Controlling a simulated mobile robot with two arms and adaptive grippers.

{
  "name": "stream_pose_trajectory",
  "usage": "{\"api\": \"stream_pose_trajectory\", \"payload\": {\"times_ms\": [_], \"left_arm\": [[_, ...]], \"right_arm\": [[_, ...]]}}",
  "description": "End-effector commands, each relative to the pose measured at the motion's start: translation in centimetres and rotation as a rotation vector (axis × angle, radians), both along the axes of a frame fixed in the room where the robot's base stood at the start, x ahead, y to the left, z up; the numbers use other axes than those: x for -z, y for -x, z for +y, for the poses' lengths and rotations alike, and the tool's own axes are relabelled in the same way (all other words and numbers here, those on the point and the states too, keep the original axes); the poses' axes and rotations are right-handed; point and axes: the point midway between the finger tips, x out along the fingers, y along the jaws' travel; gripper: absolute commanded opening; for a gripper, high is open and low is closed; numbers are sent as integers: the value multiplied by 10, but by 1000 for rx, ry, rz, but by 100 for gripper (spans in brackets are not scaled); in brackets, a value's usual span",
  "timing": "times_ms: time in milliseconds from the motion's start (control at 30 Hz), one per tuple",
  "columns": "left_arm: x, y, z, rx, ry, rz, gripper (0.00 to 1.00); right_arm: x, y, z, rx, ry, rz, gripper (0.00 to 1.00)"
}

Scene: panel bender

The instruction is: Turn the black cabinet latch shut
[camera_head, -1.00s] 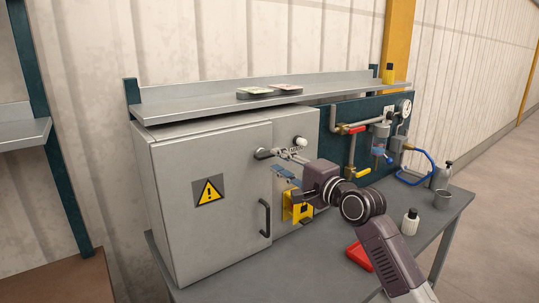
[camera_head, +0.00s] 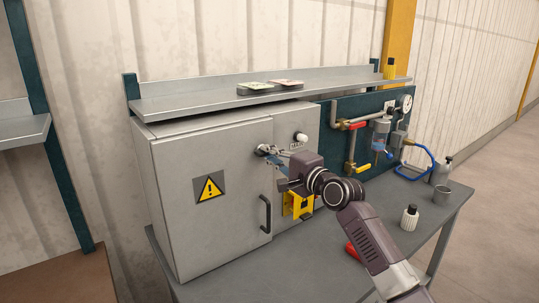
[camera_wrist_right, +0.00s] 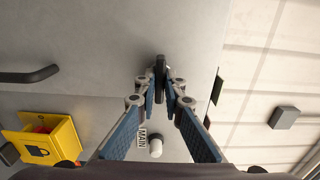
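The black cabinet latch (camera_wrist_right: 159,72) shows in the right wrist view between the tips of my right gripper (camera_wrist_right: 160,93). It is a short dark bar lying close to the door seam. In the head view my right gripper (camera_head: 267,151) reaches the upper right of the grey cabinet door (camera_head: 205,225), and its fingers mostly hide the latch. The fingers are drawn together, one on each side of the latch, and look shut on it. My left gripper is in neither view.
A black door handle (camera_head: 266,214), a yellow lock box (camera_head: 297,204) and a white knob (camera_head: 301,138) are close by. A shelf (camera_head: 190,105) overhangs the cabinet. Piping (camera_head: 351,150) stands to the right. A white bottle (camera_head: 410,219) and red item (camera_head: 352,252) are on the bench.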

Motion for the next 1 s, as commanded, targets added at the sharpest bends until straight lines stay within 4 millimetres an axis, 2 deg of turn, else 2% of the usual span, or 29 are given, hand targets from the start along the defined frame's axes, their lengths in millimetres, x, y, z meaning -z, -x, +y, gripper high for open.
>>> {"api": "stream_pose_trajectory", "payload": {"times_ms": [467,1000], "left_arm": [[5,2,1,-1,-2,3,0],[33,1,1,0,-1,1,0]], "right_arm": [[2,0,0,0,42,-29,0],[3,0,-1,1,389,-283,0]]}}
